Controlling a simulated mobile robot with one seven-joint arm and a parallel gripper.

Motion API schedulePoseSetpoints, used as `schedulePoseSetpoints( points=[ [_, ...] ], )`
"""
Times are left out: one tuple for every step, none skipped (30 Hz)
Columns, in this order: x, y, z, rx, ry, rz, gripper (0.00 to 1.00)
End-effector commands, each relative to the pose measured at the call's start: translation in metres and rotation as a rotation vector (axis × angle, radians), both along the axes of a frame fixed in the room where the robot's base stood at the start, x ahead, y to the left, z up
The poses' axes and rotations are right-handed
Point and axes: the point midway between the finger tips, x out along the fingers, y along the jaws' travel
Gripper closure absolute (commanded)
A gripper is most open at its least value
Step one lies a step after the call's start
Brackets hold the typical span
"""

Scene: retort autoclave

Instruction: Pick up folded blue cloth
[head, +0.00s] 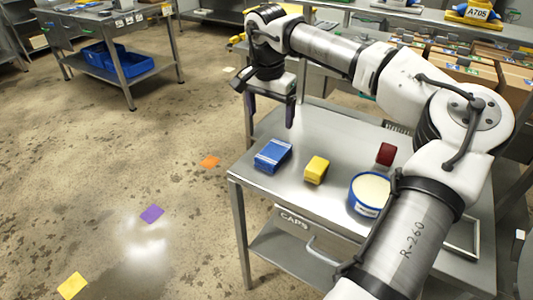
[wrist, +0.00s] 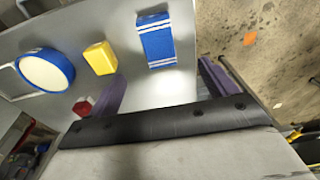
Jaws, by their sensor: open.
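The folded blue cloth (head: 272,156) has white stripes and lies flat near the left edge of the metal table (head: 322,137). It also shows in the wrist view (wrist: 155,40) at the top middle. My gripper (head: 270,115) is open and empty, above the table's back left part and behind the cloth in the head view. In the wrist view its two purple fingers (wrist: 162,88) stand apart, and the cloth lies beyond them, between their directions. Nothing covers the cloth.
A yellow block (head: 316,170) lies right of the cloth. A dark red block (head: 385,153) and a round blue tub with pale contents (head: 370,193) stand farther right. Bare tabletop surrounds the cloth. Blue bins (head: 117,60) sit on another table's shelf at the back left.

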Motion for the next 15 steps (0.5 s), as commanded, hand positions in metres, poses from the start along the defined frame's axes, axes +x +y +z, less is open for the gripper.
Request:
schedulePoseSetpoints(
  points=[
    [0.001,-0.009,0.001,-0.019,-0.002,-0.007,0.15],
    [0.002,-0.012,-0.001,-0.025,-0.002,-0.009,0.15],
    [0.002,-0.014,-0.004,-0.029,0.000,-0.009,0.15],
    [0.003,-0.015,-0.008,-0.030,0.000,-0.008,0.15],
    [0.003,-0.015,-0.013,-0.031,0.001,-0.008,0.15],
    [0.004,-0.014,-0.021,-0.029,0.001,-0.006,0.15],
    [0.004,-0.014,-0.027,-0.029,0.001,-0.005,0.15],
    [0.005,-0.015,-0.033,-0.027,0.002,-0.006,0.15],
    [0.006,-0.015,-0.041,-0.026,0.001,-0.006,0.15],
    [0.006,-0.015,-0.047,-0.028,0.001,-0.006,0.15],
    [0.007,-0.015,-0.053,-0.026,0.001,-0.006,0.15],
    [0.007,-0.015,-0.060,-0.025,0.002,-0.006,0.15],
    [0.008,-0.015,-0.065,-0.025,0.001,-0.006,0.15],
    [0.009,-0.015,-0.069,-0.026,0.000,-0.006,0.15],
    [0.009,-0.015,-0.074,-0.025,-0.001,-0.007,0.15]
  ],
)
